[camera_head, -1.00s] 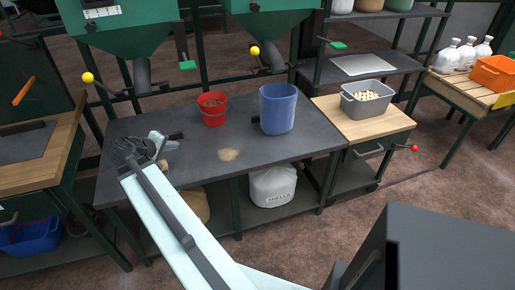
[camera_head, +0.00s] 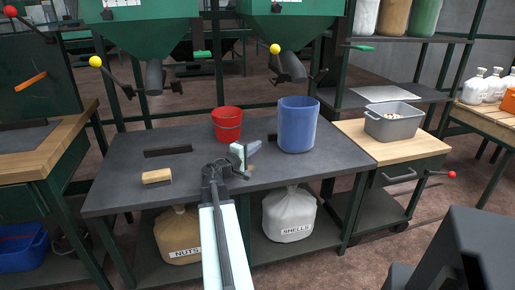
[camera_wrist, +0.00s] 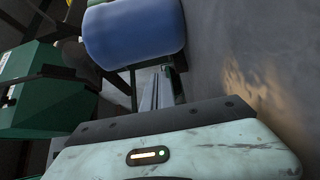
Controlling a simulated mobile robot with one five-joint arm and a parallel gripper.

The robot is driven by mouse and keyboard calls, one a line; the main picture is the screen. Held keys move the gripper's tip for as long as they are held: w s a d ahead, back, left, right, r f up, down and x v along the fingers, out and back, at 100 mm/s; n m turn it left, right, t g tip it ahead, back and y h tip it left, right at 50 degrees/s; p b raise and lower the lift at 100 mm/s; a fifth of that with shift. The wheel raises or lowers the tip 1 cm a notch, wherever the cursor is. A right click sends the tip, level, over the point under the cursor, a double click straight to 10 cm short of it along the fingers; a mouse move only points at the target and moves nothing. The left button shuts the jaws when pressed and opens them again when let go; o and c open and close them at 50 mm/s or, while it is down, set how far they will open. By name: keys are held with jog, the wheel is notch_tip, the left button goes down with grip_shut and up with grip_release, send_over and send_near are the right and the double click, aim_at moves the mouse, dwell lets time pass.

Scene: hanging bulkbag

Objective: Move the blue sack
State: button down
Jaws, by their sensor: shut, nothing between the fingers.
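A tall blue open-topped container, the only thing like the blue sack that I make out, stands upright on the dark bench (camera_head: 120,195) at the right. The blue sack (camera_head: 298,125) also fills the top of the wrist view (camera_wrist: 133,30). My gripper (camera_head: 247,152) is over the middle of the bench, left of the blue sack and apart from it. It is shut and empty. The inside of the sack is hidden.
A red bucket (camera_head: 227,124) stands behind my gripper, left of the sack. A tan block (camera_head: 157,176) lies at the left. Green hoppers (camera_head: 140,32) with spouts hang above. A grey tub (camera_head: 394,121) sits on the wooden table at the right. Filled bags (camera_head: 290,215) stand below.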

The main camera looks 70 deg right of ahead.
aim_at(280, 135)
jog(key=x, duration=0.6)
jog(key=shift+d, duration=0.1)
jog(key=s+d, duration=0.2)
jog(key=s, duration=0.1)
jog(key=shift+s+d, duration=0.1)
jog(key=shift+s, duration=0.1)
